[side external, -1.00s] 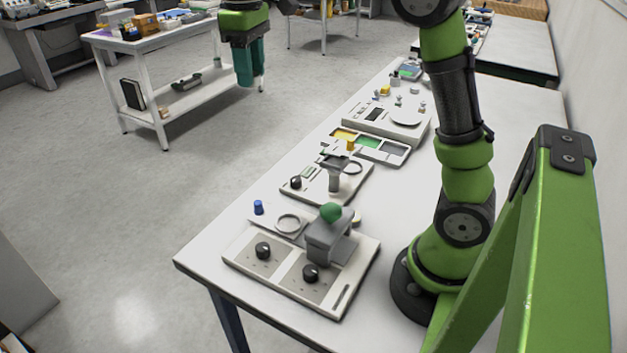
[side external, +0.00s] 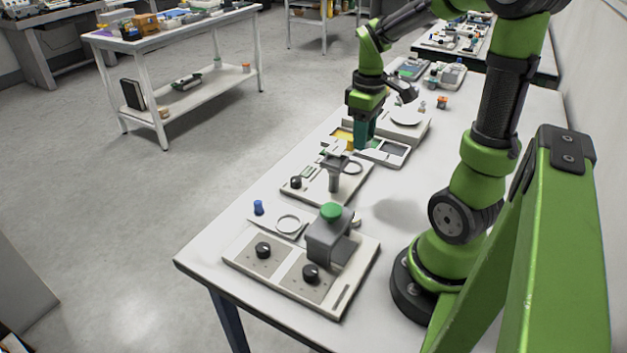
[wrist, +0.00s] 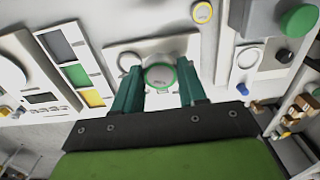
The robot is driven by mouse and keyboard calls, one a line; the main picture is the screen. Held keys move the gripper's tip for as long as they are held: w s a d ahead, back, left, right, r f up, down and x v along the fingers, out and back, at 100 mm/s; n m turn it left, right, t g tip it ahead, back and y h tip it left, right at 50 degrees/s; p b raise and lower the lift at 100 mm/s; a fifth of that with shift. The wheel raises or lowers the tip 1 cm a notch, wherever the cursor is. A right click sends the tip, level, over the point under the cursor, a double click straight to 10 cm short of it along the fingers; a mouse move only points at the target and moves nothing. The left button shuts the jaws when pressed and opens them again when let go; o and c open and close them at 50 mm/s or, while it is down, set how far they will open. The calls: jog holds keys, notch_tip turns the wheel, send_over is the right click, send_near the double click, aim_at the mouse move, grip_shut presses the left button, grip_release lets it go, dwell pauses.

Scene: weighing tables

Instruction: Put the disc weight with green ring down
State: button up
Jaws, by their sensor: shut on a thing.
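The disc weight with green ring (wrist: 160,75) shows in the wrist view as a pale round disc with a green rim. My gripper (wrist: 160,88) is shut on it, with a dark green finger at each side. In the side view my gripper (side external: 362,143) points down over the table, by the tray with coloured compartments (side external: 397,159). The weight cannot be made out there. In the wrist view the disc is in front of a white device with a ring (wrist: 127,61); I cannot tell whether they touch.
The coloured tray (wrist: 52,47) lies left in the wrist view, and a disc with yellow ring (wrist: 202,12) lies at the top. A grey block with a green button (side external: 330,211) stands near the table's front. A scale with a round pan (side external: 406,117) stands beyond the tray.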

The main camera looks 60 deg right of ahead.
send_over(369, 204)
notch_tip(369, 204, down, 5)
jog(key=shift+f+n, duration=0.2)
jog(key=shift+n, duration=0.3)
notch_tip(369, 204, down, 10)
jog(key=shift+r, duration=0.2)
jog(key=shift+f, duration=0.15)
jog(key=o, duration=1.2)
